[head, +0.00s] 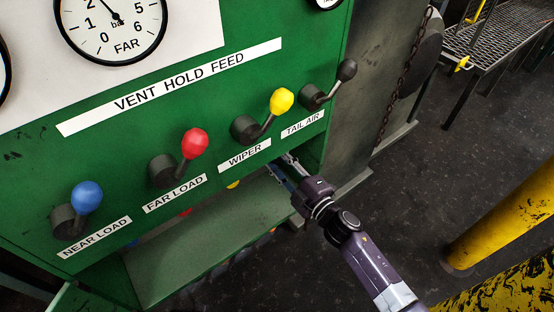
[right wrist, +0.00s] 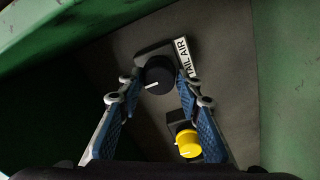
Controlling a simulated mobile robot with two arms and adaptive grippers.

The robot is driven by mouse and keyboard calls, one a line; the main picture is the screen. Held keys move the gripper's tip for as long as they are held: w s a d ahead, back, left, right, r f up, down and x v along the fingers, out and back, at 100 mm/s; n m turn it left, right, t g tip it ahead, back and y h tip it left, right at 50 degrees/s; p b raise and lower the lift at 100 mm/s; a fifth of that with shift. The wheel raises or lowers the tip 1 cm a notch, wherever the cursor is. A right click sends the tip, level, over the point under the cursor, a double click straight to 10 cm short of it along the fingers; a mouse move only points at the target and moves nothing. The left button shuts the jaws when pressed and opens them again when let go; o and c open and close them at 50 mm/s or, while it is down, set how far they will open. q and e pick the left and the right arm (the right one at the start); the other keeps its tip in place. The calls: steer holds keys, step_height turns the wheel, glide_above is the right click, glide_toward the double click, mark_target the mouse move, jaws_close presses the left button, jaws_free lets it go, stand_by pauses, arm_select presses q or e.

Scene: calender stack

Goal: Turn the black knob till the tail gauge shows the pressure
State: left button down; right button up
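The black knob (right wrist: 159,75) with a white pointer mark shows in the right wrist view, beside a "TAIL AIR" label (right wrist: 184,58). My right gripper (right wrist: 157,82) is open, its blue-padded fingers on either side of the knob in the picture; I cannot tell whether they touch it. In the head view, my right gripper (head: 286,164) reaches under the green panel below the labelled levers, and the black knob is hidden there. A gauge (head: 326,2) at the top edge is cut off, so its name and reading cannot be seen. My left gripper is out of view.
A yellow knob (right wrist: 189,143) sits close to the right finger. On the panel stand blue (head: 87,196), red (head: 195,142), yellow (head: 282,101) and black (head: 346,69) levers. The FAR gauge (head: 112,22) is above. A green ledge (head: 200,235) lies below.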

steer(key=shift+o, duration=1.4)
steer(key=v, duration=1.2)
